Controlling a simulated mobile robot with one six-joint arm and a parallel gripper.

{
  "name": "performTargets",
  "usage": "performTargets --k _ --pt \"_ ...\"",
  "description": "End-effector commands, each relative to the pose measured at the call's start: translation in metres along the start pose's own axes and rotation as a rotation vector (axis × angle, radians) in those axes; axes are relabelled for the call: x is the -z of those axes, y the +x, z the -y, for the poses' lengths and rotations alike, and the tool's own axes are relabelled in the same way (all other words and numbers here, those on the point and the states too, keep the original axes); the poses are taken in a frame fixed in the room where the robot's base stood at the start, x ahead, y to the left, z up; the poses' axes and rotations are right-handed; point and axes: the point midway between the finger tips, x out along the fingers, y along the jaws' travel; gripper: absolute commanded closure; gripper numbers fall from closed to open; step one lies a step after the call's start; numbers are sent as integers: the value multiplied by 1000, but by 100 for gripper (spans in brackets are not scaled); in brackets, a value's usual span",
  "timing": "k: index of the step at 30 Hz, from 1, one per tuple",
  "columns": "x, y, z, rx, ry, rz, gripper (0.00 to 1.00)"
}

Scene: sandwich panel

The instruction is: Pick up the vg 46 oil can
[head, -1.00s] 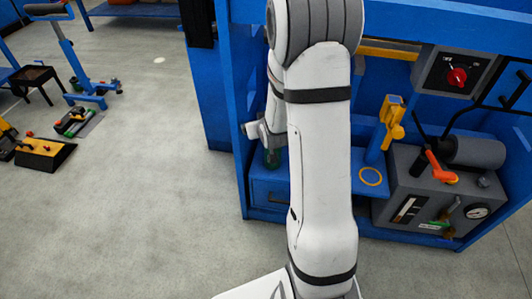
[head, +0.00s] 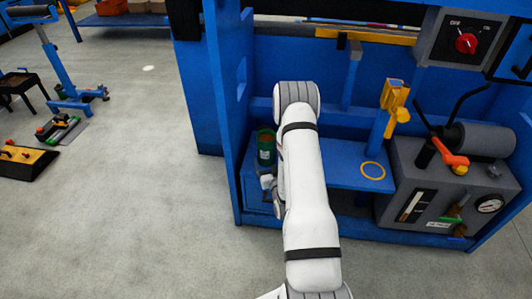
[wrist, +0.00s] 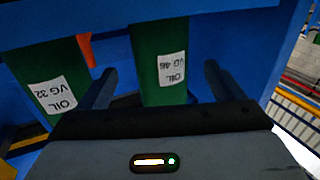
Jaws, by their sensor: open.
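The VG 46 oil can (wrist: 158,55) is dark green with a white label, seen upside down in the wrist view. It stands between the two spread fingers of my gripper (wrist: 158,88), a little beyond them; I see no contact. A similar green VG 32 can (wrist: 47,78) is to its left, outside the left finger. In the head view one green can (head: 265,147) stands on the blue shelf just beyond my gripper (head: 268,183). Its label is too small to read there, and my arm may hide the other can.
A blue frame post (head: 224,110) rises left of the can. Right of my arm are a yellow ring mark (head: 373,171) on the shelf, a yellow fixture (head: 394,98) and a grey pump unit (head: 425,195). An orange piece (wrist: 86,50) shows beside the VG 32 can.

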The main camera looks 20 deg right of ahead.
Motion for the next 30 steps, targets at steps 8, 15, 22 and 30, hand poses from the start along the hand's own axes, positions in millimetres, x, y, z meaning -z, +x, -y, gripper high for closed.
performTargets --k 8,15,22,30 --pt "4 40 2 0 0 -3 12" --pt "5 54 1 -1 0 1 12" --pt "5 54 1 -2 1 2 20" --pt "5 53 0 -2 1 2 42"
